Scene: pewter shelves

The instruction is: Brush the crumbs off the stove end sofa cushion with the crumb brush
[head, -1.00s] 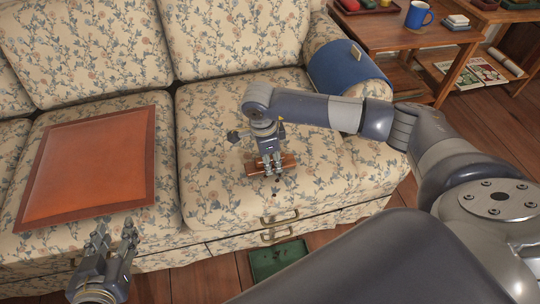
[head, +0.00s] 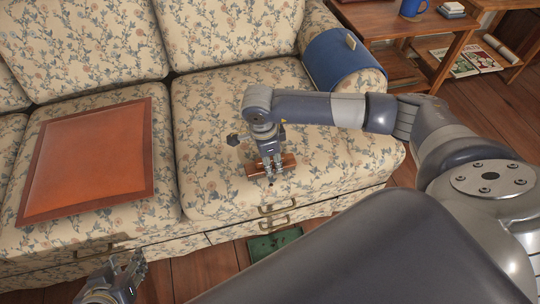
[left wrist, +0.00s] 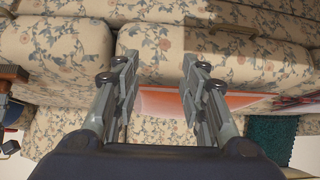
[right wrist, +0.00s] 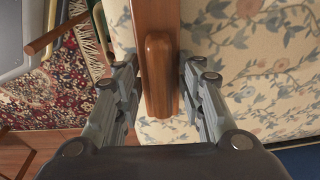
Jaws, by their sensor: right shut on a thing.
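The wooden crumb brush (head: 286,165) is at the front part of the right seat cushion (head: 225,120), a cream floral one. My right gripper (head: 271,172) points down and is shut on the brush. The right wrist view shows the brush's brown handle (right wrist: 157,80) between the fingers. I cannot make out crumbs for certain on the cushion. My left gripper (head: 132,268) is in front of the sofa's left part, low in the head view. In the left wrist view its fingers (left wrist: 158,75) are apart with nothing between them.
An orange-brown framed panel (head: 95,155) lies on the left seat cushion. A blue cover (head: 340,60) hangs over the right sofa arm. A green flat item (head: 275,242) lies on the floor by the sofa's front drawers. A wooden side table (head: 375,22) with a blue mug (head: 412,7) stands behind.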

